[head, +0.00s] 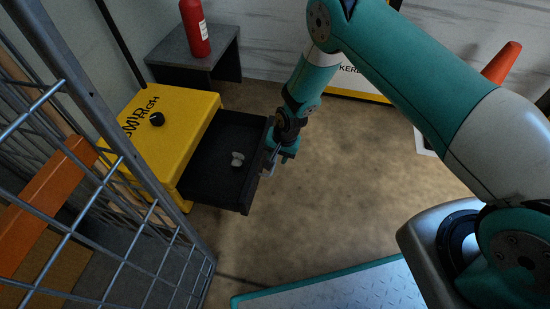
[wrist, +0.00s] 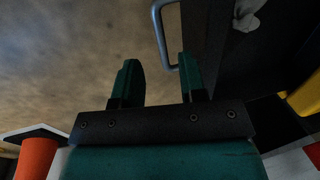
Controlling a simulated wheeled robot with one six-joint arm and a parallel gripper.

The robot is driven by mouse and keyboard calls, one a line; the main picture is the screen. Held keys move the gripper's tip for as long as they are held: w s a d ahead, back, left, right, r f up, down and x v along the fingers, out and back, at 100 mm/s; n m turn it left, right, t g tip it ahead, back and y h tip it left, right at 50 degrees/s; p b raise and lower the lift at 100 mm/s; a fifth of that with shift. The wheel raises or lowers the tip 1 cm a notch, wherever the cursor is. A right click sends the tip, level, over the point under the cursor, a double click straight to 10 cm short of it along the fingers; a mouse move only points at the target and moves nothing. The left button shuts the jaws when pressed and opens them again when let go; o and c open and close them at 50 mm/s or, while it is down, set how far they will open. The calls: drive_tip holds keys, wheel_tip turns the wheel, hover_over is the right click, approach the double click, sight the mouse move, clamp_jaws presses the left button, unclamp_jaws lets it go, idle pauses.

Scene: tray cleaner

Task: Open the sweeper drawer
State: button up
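The yellow sweeper (head: 182,108) stands at the left, with a black knob on top. Its black drawer (head: 207,178) is pulled out well to the right, showing its inside. A grey handle (wrist: 160,38) is on the drawer's front. My gripper (head: 274,157) is at the drawer's front face, beside the handle. In the wrist view my gripper (wrist: 158,68) is open, its two fingers apart. The handle shows ahead of the gap, nearer the right finger, and its lower end meets that fingertip in the picture. I cannot tell whether they touch.
A grey lump (head: 237,158) lies in the drawer. A wire mesh cage (head: 110,215) stands at the left front. A dark table (head: 185,55) with a red extinguisher (head: 195,28) is behind the sweeper. An orange cone (head: 502,62) is at the back right. The middle floor is clear.

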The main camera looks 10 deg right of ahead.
wheel_tip(320, 180, up, 12)
drive_tip(key=s+d+p, duration=0.1)
drive_tip(key=d+p, duration=0.1)
drive_tip(key=p, duration=0.2)
drive_tip(key=shift+r, duration=0.1)
drive_tip(key=s+a+r+n+y, duration=0.1)
drive_tip(key=s+r+n, duration=0.25)
drive_tip(key=r, duration=0.95)
drive_tip(key=s+a+r+n+y, duration=0.15)
drive_tip(key=s+r, duration=0.35)
drive_tip(key=r, duration=0.7)
drive_tip(key=s+d+r+n+g, duration=0.1)
drive_tip(key=s+r+n, duration=0.4)
drive_tip(key=s, duration=0.4)
drive_tip(key=s+d+r+n, duration=0.2)
drive_tip(key=s+r+n, duration=0.1)
drive_tip(key=s+r, duration=0.5)
wheel_tip(320, 180, up, 36)
drive_tip(key=s+p, duration=0.1)
drive_tip(key=p, duration=3.6)
drive_tip(key=shift+a+f+m, duration=0.15)
drive_tip(key=shift+a+m, duration=0.05)
drive_tip(key=shift+m, duration=0.1)
